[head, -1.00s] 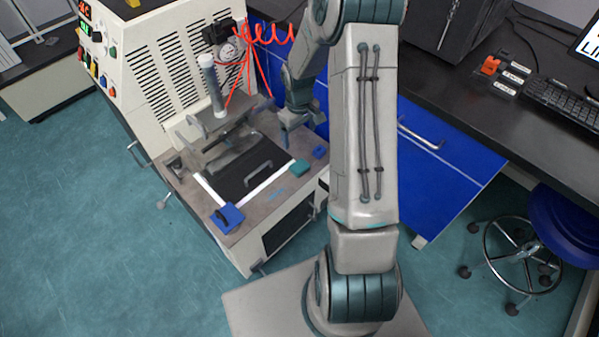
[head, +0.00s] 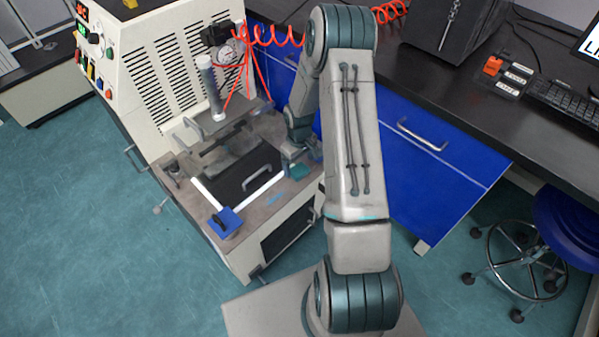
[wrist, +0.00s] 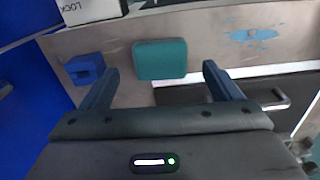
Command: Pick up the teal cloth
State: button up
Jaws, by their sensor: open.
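The teal cloth (head: 298,171) is a small folded pad lying on the machine's bench surface, at the right of the black plate. In the wrist view the teal cloth (wrist: 160,59) lies flat just beyond my fingertips, roughly between their lines. My gripper (wrist: 160,72) is open with nothing between its fingers. In the head view my gripper (head: 296,153) hangs right by the cloth and partly covers the area around it.
A small blue block (wrist: 85,69) sits close to the left finger. A black plate with a handle (head: 257,178) lies beside the cloth. A blue pad with a dark knob (head: 226,222) is at the front corner. A red coiled hose (head: 270,42) hangs behind.

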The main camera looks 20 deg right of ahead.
aim_at(299, 169)
notch_tip(299, 169, down, 3)
jog(key=shift+a, duration=0.1)
jog(key=shift+c, duration=0.4)
jog(key=c, duration=1)
jog(key=shift+r, duration=0.15)
notch_tip(299, 169, up, 4)
jog(key=shift+r+p, duration=0.15)
jog(key=shift+p, duration=0.25)
jog(key=s+d+r, duration=0.1)
jog(key=s+r, duration=0.1)
jog(key=s, duration=0.1)
jog(key=s+d+r+p, duration=0.1)
jog(key=s+d+r, duration=0.1)
jog(key=s, duration=0.2)
jog(key=s+d+r, duration=0.2)
jog(key=s, duration=0.1)
jog(key=shift+s+d+r+p, duration=0.2)
jog(key=shift+r+p, duration=0.05)
jog(key=shift+p, duration=0.05)
